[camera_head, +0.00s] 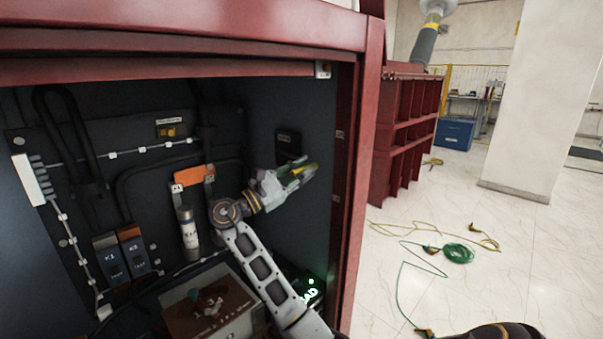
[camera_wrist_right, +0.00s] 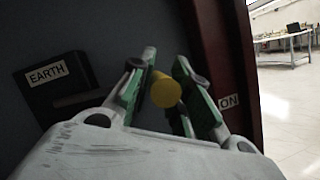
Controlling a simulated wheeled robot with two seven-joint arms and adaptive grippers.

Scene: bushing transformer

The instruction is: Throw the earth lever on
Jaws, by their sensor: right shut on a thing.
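The earth lever has a round yellow end (camera_wrist_right: 165,90), seen between the green-padded fingers of my right gripper (camera_wrist_right: 160,95) in the wrist view. My right gripper (camera_head: 299,174) is shut on the lever at the right inner wall of the cabinet in the head view. The lever shows there as a yellow strip (camera_head: 306,170), partly hidden by the fingers. A black box (camera_wrist_right: 62,90) with an "EARTH" label (camera_wrist_right: 47,73) is left of the fingers. An "ON" label (camera_wrist_right: 229,101) is on the red frame, right of them. My left gripper is not in view.
The red cabinet frame (camera_head: 358,170) stands close to the right of my gripper. An orange part (camera_head: 194,175), a grey cylinder (camera_head: 187,228) and K1 and K3 units (camera_head: 120,255) are left of my arm. A box (camera_head: 212,305) is below. Cables (camera_head: 455,252) lie on the floor outside.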

